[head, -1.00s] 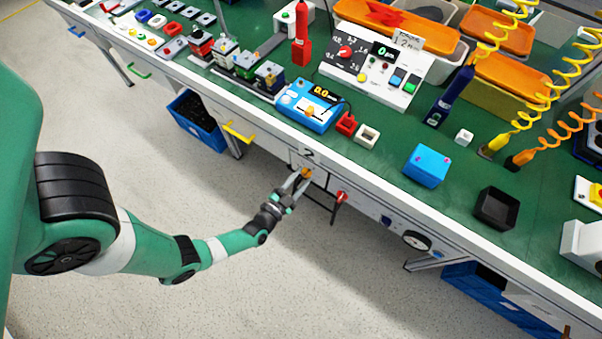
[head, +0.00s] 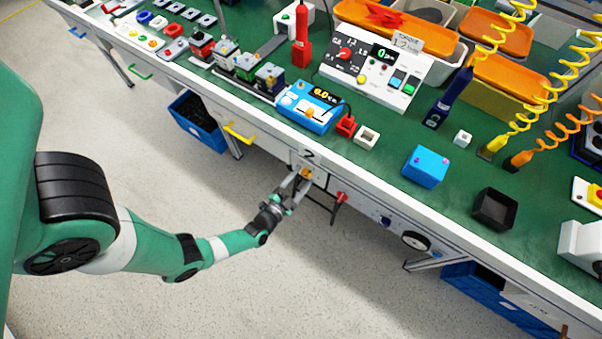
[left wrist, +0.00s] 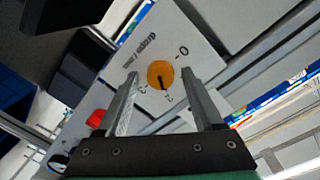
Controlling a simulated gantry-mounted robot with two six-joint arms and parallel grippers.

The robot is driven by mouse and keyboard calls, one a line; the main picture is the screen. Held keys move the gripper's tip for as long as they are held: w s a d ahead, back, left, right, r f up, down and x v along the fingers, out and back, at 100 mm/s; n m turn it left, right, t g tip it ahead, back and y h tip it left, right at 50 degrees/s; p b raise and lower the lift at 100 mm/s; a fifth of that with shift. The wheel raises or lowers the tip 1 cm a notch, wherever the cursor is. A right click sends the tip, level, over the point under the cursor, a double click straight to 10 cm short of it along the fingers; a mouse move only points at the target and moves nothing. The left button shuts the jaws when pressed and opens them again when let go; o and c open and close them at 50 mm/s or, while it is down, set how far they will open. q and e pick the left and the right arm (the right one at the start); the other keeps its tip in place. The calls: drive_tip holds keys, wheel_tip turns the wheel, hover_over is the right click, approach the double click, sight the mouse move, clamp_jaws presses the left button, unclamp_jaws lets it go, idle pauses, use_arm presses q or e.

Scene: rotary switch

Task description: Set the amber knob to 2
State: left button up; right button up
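In the left wrist view the round amber knob (left wrist: 160,75) has a dark pointer mark aimed down at the label that reads as 2. Labels 0 and 3 show on either side; the right finger may hide another. My left gripper (head: 301,180) is in front of the knob. In the left wrist view its fingers (left wrist: 160,78) are open, one on each side of the knob, with visible gaps. My right gripper is not in view.
A yellow handle (head: 238,134) sticks out to the left. The green benchtop above holds many devices. The floor before the bench is clear.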

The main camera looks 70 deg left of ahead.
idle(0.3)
use_arm(q)
drive_tip(key=shift+s+d+r, duration=0.1)
drive_tip(key=shift+s+d, duration=0.2)
drive_tip(key=shift+s, duration=0.05)
drive_tip(key=p+v, duration=0.3)
drive_tip(key=v, duration=0.7)
drive_tip(key=shift+s, duration=0.3)
drive_tip(key=shift+d, duration=0.2)
drive_tip(key=shift+p, duration=0.3)
